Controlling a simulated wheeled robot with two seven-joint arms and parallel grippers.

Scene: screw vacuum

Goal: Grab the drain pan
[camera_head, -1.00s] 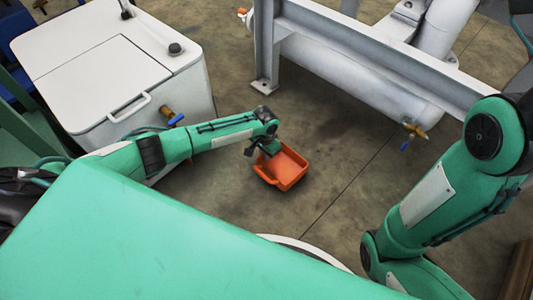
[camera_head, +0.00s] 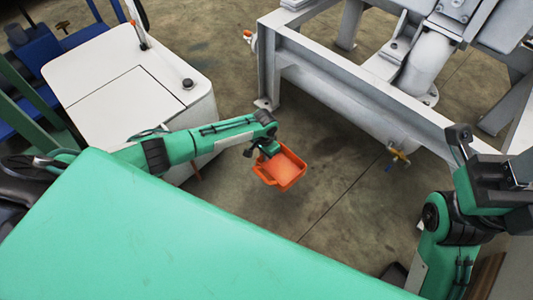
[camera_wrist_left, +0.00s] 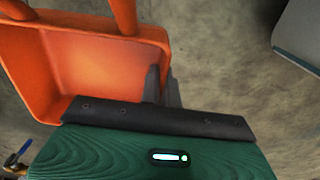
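The drain pan (camera_head: 281,170) is an orange, shallow, open tray, roughly in the middle of the head view. My left gripper (camera_head: 257,148) is at its upper left edge. In the left wrist view the pan (camera_wrist_left: 95,62) fills the upper left, and the dark fingers of my left gripper (camera_wrist_left: 162,86) are close together on its wall. The pan appears held, seemingly above the floor. My right gripper (camera_head: 462,145) is a dark shape at the right, away from the pan; its opening is unclear.
A white cart (camera_head: 125,90) stands left, beyond my left arm. A grey metal frame (camera_head: 350,85) with a white pipe and a brass valve (camera_head: 398,152) crosses the upper right. Bare concrete floor (camera_head: 335,205) lies between the pan and my right arm.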

